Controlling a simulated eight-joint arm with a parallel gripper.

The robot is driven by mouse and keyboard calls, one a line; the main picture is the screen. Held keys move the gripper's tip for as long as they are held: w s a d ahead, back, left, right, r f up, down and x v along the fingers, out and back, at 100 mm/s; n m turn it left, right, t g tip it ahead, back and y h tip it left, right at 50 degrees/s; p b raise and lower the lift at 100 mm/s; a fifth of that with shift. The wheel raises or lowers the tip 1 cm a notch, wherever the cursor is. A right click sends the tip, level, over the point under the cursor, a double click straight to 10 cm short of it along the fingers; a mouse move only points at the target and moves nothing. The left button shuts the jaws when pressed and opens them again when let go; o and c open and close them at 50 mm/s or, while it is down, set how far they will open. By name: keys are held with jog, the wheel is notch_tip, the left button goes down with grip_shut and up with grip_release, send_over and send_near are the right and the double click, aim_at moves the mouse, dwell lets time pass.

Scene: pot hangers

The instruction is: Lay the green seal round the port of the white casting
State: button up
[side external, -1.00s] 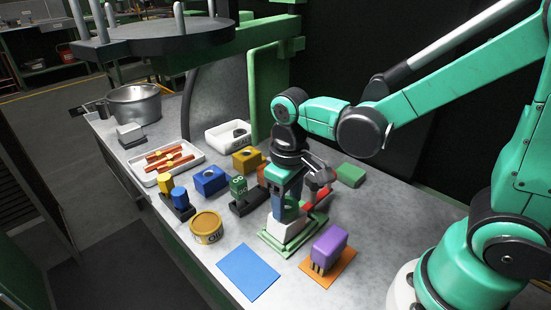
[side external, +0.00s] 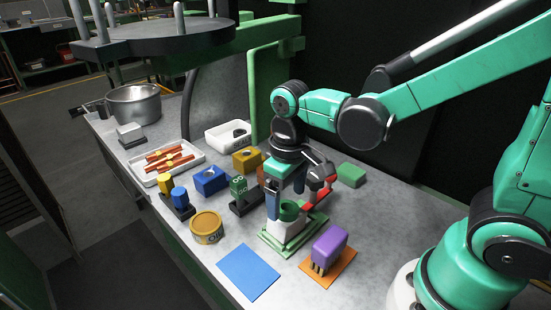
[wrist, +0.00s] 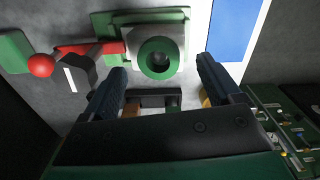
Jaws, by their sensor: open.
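The white casting (side external: 281,234) stands on a green base plate (side external: 301,243) on the bench. The green seal (side external: 289,211) rests on top of the casting. In the wrist view the seal (wrist: 147,63) lies as a ring on the white casting (wrist: 172,34), and the dark port shows through its middle. My gripper (side external: 287,199) is open, with its fingers on either side above the seal and apart from it. In the wrist view both fingers of my gripper (wrist: 161,72) are spread wide with nothing between them. One finger partly hides the casting in the side view.
A red lever (side external: 318,199) with a red ball (wrist: 41,65) stands close beside the casting. A purple brush (side external: 330,243) on an orange mat, a blue sheet (side external: 248,272) and a yellow tin (side external: 206,228) are near. A green block (side external: 351,174) lies behind.

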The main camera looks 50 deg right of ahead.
notch_tip(320, 180, up, 11)
jog(key=d+f+m+t, duration=0.1)
jog(key=d+f+t, duration=0.3)
jog(key=t, duration=0.3)
jog(key=shift+s+f+m, duration=0.3)
jog(key=shift+s+f, duration=0.1)
jog(key=shift+f, duration=0.15)
dwell(1.2)
